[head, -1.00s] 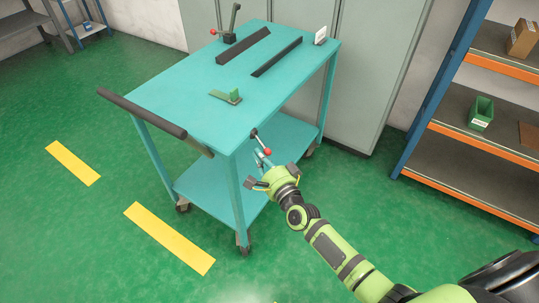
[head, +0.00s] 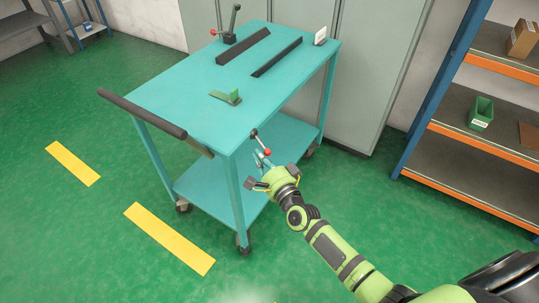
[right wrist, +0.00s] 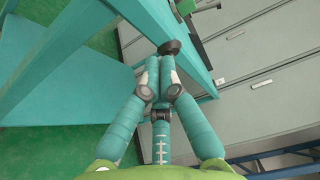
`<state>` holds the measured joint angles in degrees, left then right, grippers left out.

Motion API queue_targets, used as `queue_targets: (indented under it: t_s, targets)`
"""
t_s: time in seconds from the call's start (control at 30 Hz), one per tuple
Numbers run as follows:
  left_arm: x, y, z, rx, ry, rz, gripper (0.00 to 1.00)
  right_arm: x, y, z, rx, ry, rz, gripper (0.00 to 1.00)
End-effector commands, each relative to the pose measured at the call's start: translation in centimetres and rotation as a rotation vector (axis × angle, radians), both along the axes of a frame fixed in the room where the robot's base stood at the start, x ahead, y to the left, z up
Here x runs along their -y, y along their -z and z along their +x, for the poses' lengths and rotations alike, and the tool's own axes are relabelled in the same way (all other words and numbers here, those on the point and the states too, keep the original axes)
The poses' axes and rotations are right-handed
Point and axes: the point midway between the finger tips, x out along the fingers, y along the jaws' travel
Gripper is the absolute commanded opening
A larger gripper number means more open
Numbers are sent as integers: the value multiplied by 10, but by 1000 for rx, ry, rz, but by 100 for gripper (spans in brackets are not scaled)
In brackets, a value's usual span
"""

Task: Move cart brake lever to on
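The teal cart (head: 190,95) stands in the middle of the head view, with a black push handle (head: 140,110) at its near left end. The brake lever (head: 260,142) is a short grey rod with a dark pivot and a red ball at its lower end, on the cart's near right corner. My right gripper (head: 264,160) is at the red ball, its fingertips just below it. In the right wrist view, its teal fingers (right wrist: 159,72) are closed together below a dark round part (right wrist: 171,46). The red ball is hidden there, and I cannot tell whether the fingers hold it. My left gripper is not in view.
Grey cabinets (head: 365,70) stand behind the cart. An orange-edged shelf rack (head: 475,185) is at right.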

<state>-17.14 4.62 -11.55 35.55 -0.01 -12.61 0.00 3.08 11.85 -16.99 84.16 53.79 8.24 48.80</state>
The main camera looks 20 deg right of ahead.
Motion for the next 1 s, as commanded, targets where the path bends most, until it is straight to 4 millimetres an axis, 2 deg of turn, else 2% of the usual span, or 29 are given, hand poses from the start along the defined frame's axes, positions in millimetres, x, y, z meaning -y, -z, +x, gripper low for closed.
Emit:
queue_targets:
  t_s: [1.0]
  targets:
    - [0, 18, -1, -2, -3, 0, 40, 30, 1, 18, 1, 0, -1, 0]
